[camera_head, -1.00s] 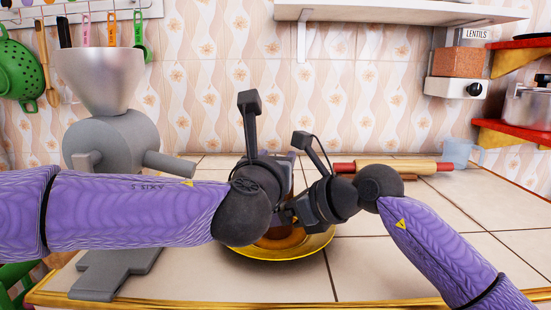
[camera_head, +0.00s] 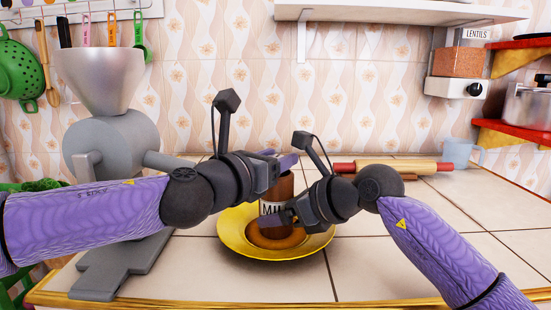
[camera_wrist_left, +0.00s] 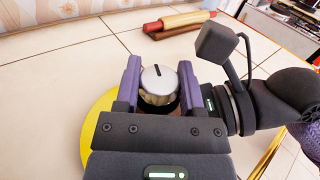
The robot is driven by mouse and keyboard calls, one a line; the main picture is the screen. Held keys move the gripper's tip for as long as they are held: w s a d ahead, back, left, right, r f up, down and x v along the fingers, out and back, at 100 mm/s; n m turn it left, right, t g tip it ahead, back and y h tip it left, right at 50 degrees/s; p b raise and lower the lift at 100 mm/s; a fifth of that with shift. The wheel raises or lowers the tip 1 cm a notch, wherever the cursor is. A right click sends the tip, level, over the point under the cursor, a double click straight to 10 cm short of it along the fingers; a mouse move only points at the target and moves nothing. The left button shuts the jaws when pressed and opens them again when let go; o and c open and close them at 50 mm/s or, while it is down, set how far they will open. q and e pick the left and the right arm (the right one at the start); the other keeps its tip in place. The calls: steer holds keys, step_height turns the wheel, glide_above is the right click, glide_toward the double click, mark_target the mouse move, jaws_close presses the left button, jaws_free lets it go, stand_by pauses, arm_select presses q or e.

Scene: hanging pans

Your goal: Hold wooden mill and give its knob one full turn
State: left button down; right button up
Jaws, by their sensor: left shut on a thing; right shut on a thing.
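The wooden mill (camera_head: 283,188) stands upright in the yellow plate, brown with a white label whose text is partly covered. Its silver knob (camera_wrist_left: 159,86), with a dark line across its top, shows in the left wrist view between the purple fingers of my left gripper (camera_wrist_left: 160,84). In the head view my left gripper (camera_head: 281,161) is at the mill's top, shut on the knob. My right gripper (camera_head: 282,217) is lower, shut on the mill's body from the right. The knob is mostly hidden in the head view.
The yellow plate (camera_head: 236,226) lies under the mill. A rolling pin (camera_head: 390,167) and a bluish cup (camera_head: 459,152) are behind to the right. A grey grinder (camera_head: 100,140) stands at the left, close to my left arm. The counter's right front is clear.

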arm_select(q)
steer(key=shift+m+g+h, duration=0.6)
steer(key=shift+h, duration=0.4)
steer(key=shift+c, duration=1)
jaws_free()
steer(key=shift+a, duration=0.1)
steer(key=v, duration=1.2)
steer(key=shift+r, duration=0.2)
